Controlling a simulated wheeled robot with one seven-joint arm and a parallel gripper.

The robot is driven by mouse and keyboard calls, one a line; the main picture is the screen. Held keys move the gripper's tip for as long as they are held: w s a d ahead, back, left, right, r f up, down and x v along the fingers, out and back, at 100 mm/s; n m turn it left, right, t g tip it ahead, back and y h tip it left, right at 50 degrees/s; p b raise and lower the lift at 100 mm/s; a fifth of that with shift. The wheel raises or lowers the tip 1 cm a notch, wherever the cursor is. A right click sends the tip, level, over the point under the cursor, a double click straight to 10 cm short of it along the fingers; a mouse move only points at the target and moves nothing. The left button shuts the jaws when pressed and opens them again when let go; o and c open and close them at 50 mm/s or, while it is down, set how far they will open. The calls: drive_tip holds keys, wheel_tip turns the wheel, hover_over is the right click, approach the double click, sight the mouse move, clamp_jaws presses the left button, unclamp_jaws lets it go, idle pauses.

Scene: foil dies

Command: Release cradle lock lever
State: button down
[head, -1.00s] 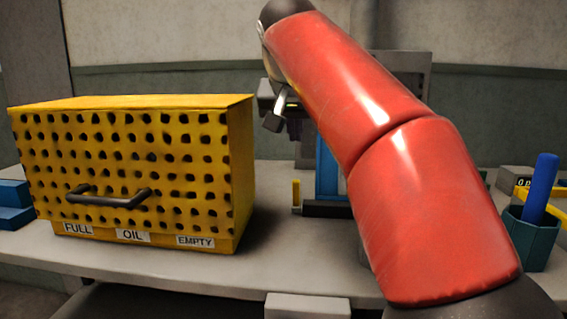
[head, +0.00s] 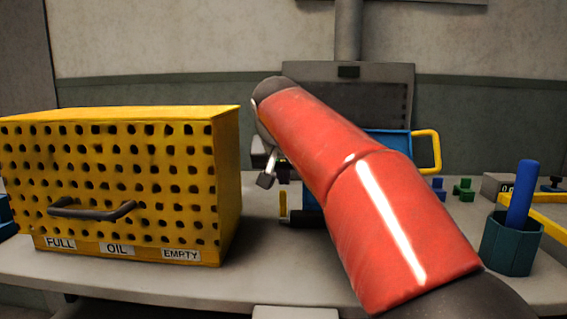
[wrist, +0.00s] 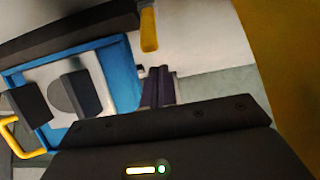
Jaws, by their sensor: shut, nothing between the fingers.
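The small yellow lever (head: 283,203) stands upright at the left end of a black bar in front of the blue cradle frame (head: 393,142). In the wrist view the lever (wrist: 149,30) lies at the top centre, beside the end of the black bar. My gripper (head: 283,172) is mostly hidden behind my red arm. In the wrist view my gripper's dark fingers (wrist: 158,75) are together and empty, apart from the lever. The cradle (wrist: 128,75) there holds a pale plate with a grey disc and two dark blocks. Its yellow handle (wrist: 8,125) is at left.
The yellow perforated oil box (head: 130,185) stands close on the left. A grey machine (head: 400,85) is behind the cradle. A teal cup (head: 510,243) with a blue rod and some green pieces (head: 463,189) are at right. Bench is clear between box and lever.

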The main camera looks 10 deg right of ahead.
drive_tip(key=shift+s+a+f, duration=0.15)
drive_tip(key=shift+s+a, duration=0.05)
drive_tip(key=shift+s, duration=0.35)
drive_tip(key=shift+s+a+f, duration=0.15)
drive_tip(key=shift+s+a, duration=0.05)
drive_tip(key=shift+s, duration=0.35)
drive_tip(key=shift+s+f+b, duration=0.1)
drive_tip(key=shift+f+b, duration=0.05)
drive_tip(key=shift+b, duration=0.3)
